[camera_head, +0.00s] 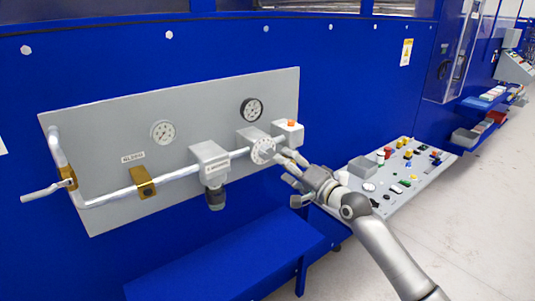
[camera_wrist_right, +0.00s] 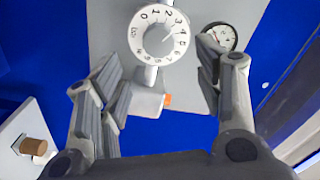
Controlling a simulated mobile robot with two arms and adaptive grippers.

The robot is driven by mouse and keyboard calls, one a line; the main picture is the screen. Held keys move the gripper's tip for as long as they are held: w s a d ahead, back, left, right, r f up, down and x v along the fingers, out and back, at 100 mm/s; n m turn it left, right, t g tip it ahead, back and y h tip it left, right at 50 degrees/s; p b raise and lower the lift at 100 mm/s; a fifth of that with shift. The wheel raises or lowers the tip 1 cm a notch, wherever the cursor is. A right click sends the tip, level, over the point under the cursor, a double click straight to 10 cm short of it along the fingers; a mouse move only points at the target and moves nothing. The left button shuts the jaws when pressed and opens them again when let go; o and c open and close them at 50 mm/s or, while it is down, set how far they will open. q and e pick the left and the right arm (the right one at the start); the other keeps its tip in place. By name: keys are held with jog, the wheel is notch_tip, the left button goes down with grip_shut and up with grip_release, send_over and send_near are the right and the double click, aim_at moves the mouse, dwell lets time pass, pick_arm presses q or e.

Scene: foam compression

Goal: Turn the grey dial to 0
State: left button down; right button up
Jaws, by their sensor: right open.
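The dial (camera_head: 263,150) is a white numbered disc with a grey knob, set on the pipe of the grey wall panel. In the right wrist view the dial (camera_wrist_right: 160,37) faces me at the top centre. A small mark on its knob seems to point up and right, near 3; the 0 is at the upper left. My right gripper (camera_head: 286,161) is open just in front and to the right of the dial. In the wrist view its fingers (camera_wrist_right: 158,72) stand left and right of the dial, apart from it. My left gripper is not in view.
A box with an orange button (camera_head: 289,131) is right beside the dial. Two gauges (camera_head: 163,132) (camera_head: 252,110), a grey valve block (camera_head: 211,163) and a brass clamp (camera_head: 143,182) share the panel. A console of buttons (camera_head: 398,181) is to the right; a blue ledge (camera_head: 225,258) lies below.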

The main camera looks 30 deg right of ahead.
aim_at(269, 154)
jog(key=w, duration=0.6)
jog(key=w+p, duration=0.1)
jog(key=w, duration=0.1)
jog(key=shift+w+a+f, duration=0.1)
jog(key=shift+w+a, duration=0.2)
jog(key=shift+w, duration=0.1)
jog(key=c, duration=1)
